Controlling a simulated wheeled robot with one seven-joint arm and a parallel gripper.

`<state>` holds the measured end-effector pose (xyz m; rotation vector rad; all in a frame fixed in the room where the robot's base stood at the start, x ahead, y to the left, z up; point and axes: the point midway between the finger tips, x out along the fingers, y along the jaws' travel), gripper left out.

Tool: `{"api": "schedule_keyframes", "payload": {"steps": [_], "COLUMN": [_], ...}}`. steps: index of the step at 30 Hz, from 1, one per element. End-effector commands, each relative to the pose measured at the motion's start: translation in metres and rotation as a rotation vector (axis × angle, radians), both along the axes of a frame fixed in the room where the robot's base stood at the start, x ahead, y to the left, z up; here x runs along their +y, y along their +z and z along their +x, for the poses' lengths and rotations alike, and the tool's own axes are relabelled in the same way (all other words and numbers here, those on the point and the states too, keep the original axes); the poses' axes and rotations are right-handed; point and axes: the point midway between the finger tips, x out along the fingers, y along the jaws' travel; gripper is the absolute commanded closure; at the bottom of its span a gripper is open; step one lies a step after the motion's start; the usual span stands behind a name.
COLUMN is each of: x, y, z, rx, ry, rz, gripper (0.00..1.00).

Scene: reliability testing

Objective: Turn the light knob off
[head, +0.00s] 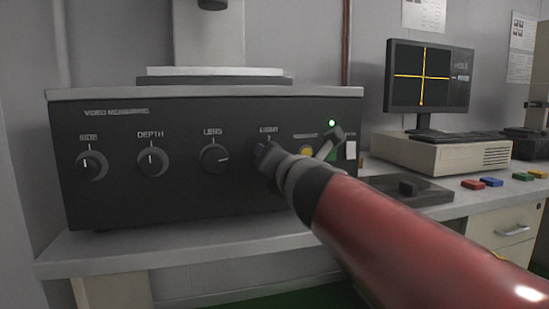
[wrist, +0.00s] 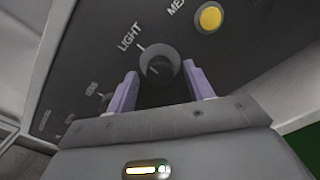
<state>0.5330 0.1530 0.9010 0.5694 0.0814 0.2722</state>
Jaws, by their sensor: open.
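The light knob (wrist: 160,66) is a round dark knob on the black front panel, under the printed word LIGHT, in the wrist view. In the head view my gripper and wrist cover most or all of it, below its label. My gripper (wrist: 158,80) is open, with one purple-grey finger on each side of the knob in the wrist view. I cannot tell whether the fingers touch it. In the head view my gripper (head: 262,155) is at the panel, to the right of the LENS knob.
The panel box (head: 130,190) also carries the SIDE knob (head: 91,165), DEPTH knob (head: 152,161) and LENS knob (head: 214,158). A yellow button (wrist: 210,18) is close to the light knob. A monitor (head: 400,90) stands further right.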

Motion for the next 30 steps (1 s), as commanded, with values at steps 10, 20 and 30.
{"api": "schedule_keyframes", "payload": {"steps": [10,20,30], "x": [-0.015,-0.018,-0.082], "y": [0.002,-0.001,-0.026], "z": [-0.054,-0.062,-0.074], "rx": [-0.001,0.001,0.201], "ry": [0.001,0.001,-0.243], "rz": [0.000,0.000,0.455], "gripper": [0.48,0.48,0.48]}}
